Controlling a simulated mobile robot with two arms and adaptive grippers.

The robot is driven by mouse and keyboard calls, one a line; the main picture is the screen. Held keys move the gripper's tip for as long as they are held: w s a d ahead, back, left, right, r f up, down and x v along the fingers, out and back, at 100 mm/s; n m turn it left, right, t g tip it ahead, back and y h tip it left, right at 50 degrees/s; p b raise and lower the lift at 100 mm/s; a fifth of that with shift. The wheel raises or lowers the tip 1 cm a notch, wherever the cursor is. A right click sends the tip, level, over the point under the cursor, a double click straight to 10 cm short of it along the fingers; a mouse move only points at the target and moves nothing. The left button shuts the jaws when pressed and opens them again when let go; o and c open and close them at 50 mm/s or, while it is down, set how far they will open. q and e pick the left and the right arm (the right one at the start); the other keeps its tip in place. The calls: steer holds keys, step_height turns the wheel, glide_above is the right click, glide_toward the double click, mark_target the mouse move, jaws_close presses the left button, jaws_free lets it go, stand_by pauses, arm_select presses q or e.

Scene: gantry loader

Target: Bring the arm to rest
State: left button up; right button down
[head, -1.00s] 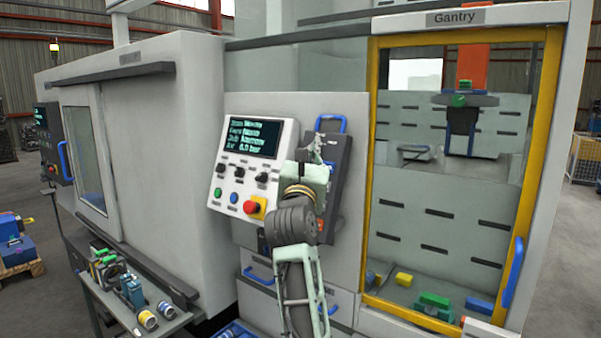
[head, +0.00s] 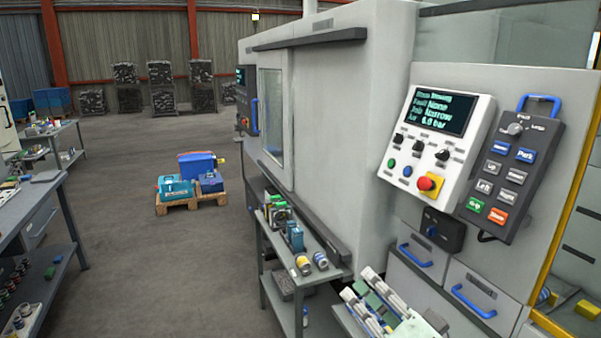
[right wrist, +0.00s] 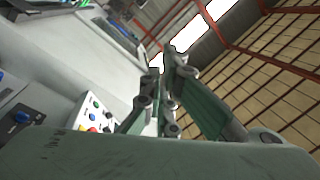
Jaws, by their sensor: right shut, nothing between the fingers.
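My right gripper (head: 362,287) is at the bottom of the head view, pale green and grey, its fingers pointing up and to the left. It is in front of the machine's lower drawers and stands clear of the buttons. In the right wrist view its fingers (right wrist: 165,75) come together and hold nothing. The white control panel (head: 409,192) with its lit screen and red stop button is up and to the right of the gripper. The dark pendant (head: 478,205) with the blue handle hangs beside it. My left gripper is out of view.
A small side table (head: 268,240) with parts on it stands left of the gripper, close by. Blue drawer handles (head: 416,255) stick out on the right. A pallet (head: 190,202) with blue boxes and a grey bench (head: 25,217) are further left. Open floor lies between.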

steer(key=s+a+f+n+g+h, duration=0.1)
steer(key=s+f+n+g+h, duration=0.3)
steer(key=f, duration=0.9)
steer(key=s+d+f+n+g+h, duration=0.1)
steer(key=s+d+f+g+h, duration=0.3)
steer(key=s+f, duration=0.7)
steer(key=s+d+f+n+g+h, duration=0.15)
steer(key=s+d+f+g, duration=0.45)
steer(key=s, duration=0.8)
step_height(320, 180, down, 28)
steer(key=s+b, duration=0.2)
steer(key=s+d+f+g+b, duration=0.2)
steer(key=s+d+f, duration=0.1)
steer(key=s+f, duration=1.3)
step_height(320, 180, down, 2)
steer(key=shift+s, duration=0.2)
